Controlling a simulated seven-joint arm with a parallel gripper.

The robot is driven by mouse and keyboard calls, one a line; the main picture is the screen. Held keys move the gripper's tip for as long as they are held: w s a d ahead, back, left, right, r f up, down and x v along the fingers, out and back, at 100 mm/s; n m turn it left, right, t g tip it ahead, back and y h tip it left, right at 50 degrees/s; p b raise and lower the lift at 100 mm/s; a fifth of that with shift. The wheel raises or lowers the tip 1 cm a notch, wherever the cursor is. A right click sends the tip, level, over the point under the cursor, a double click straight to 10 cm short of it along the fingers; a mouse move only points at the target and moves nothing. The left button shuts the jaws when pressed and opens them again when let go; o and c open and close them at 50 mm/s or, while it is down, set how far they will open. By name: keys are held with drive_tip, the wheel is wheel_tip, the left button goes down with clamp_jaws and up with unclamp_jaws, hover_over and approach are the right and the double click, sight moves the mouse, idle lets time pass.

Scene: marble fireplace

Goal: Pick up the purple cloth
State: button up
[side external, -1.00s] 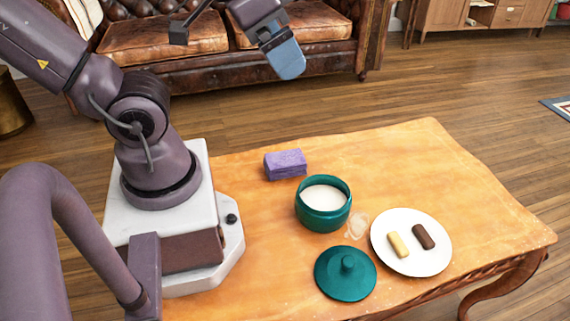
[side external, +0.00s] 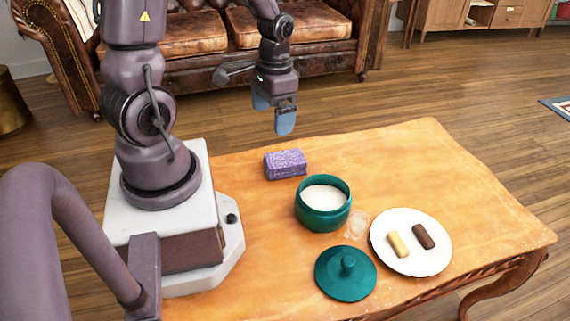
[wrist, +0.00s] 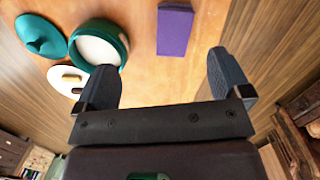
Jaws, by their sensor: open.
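The purple cloth (side external: 285,164) is a folded, block-shaped bundle lying on the wooden table near my base in the side view. In the wrist view the purple cloth (wrist: 175,30) shows as a rectangle beyond the fingertips, between their lines. My gripper (side external: 272,117) is above the table's back edge, higher than the cloth and apart from it, with its fingers pointing down. In the wrist view my gripper (wrist: 165,78) has its two fingers wide apart with nothing between them.
A teal pot (side external: 323,216) with white contents stands right of the cloth. Its teal lid (side external: 345,275), a small clear item (side external: 357,226) and a white plate (side external: 411,262) with two bars lie nearby. The wooden table (side external: 420,165) is bare at the back right.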

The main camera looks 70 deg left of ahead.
sight(280, 159)
drive_tip(key=f+m, duration=0.1)
drive_tip(key=f, duration=0.2)
drive_tip(key=w+a+f, duration=0.1)
drive_tip(key=f, duration=0.2)
drive_tip(key=a+f+m, duration=0.1)
drive_tip(key=f, duration=0.3)
drive_tip(key=shift+w+f+m+t, duration=0.1)
drive_tip(key=shift+w+m+t, duration=0.2)
drive_tip(key=shift+w+t, duration=0.1)
drive_tip(key=shift+w+a+f, duration=0.1)
drive_tip(key=shift+w+f, duration=0.05)
drive_tip(key=shift+f, duration=2.85)
drive_tip(key=c, duration=1)
